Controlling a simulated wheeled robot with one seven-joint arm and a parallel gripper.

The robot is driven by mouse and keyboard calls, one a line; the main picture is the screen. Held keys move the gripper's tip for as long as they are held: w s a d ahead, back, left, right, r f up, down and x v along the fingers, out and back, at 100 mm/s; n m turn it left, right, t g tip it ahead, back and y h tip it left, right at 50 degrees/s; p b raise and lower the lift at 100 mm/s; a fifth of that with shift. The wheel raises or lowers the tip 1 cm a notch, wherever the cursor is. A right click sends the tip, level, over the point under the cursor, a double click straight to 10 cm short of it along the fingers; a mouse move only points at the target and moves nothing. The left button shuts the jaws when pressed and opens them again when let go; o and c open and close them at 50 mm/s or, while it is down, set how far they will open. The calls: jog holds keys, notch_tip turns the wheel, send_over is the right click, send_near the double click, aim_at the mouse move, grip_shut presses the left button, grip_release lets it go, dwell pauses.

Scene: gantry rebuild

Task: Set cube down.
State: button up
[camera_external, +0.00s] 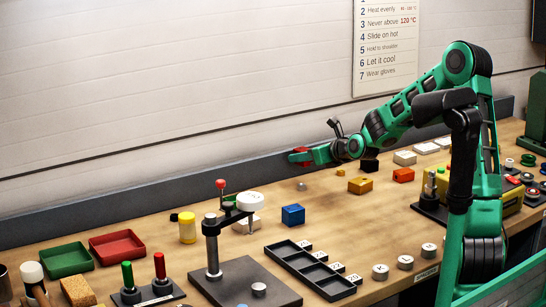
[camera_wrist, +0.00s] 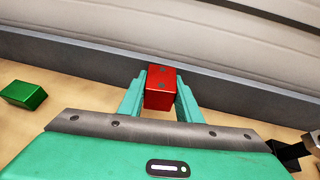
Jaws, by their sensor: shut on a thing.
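My gripper (camera_external: 301,157) reaches toward the back wall on a green arm. It is shut on a red cube (camera_wrist: 160,89). The cube also shows at the fingertips in the external view (camera_external: 299,150). The cube appears held above the bench near its back edge; the exact height is hard to tell. A blue cube (camera_external: 293,215) rests on the bench below and to the left of my gripper.
Yellow (camera_external: 360,185) and orange (camera_external: 403,174) blocks lie to the right. A green block (camera_wrist: 23,94) lies left in the wrist view. The grey back ledge (camera_wrist: 70,51) runs close behind the cube. A dark slotted tray (camera_external: 308,270) and red tray (camera_external: 117,246) stand nearer the front.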

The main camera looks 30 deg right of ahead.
jog(key=shift+m+h, duration=0.7)
jog(key=shift+h, duration=0.1)
jog(key=f, duration=0.1)
jog(key=d+f, duration=0.1)
jog(key=s+f, duration=0.1)
jog(key=f, duration=0.1)
jog(key=shift+d, duration=0.4)
jog(key=shift+s+d+f, duration=0.2)
jog(key=shift+s+f, duration=0.05)
jog(key=s+a+r+n+y, duration=0.2)
jog(key=s+a+r, duration=0.35)
jog(key=s, duration=0.25)
jog(key=s+a+r+n+y, duration=0.25)
jog(key=s+a+r, duration=0.3)
jog(key=s, duration=0.35)
send_over(332, 199)
jog(key=shift+g+y, duration=0.3)
jog(key=shift+y, duration=0.05)
notch_tip(332, 199, down, 7)
jog(key=shift+w+f, duration=0.1)
jog(key=shift+f, duration=2.05)
jog(key=shift+f, duration=0.6)
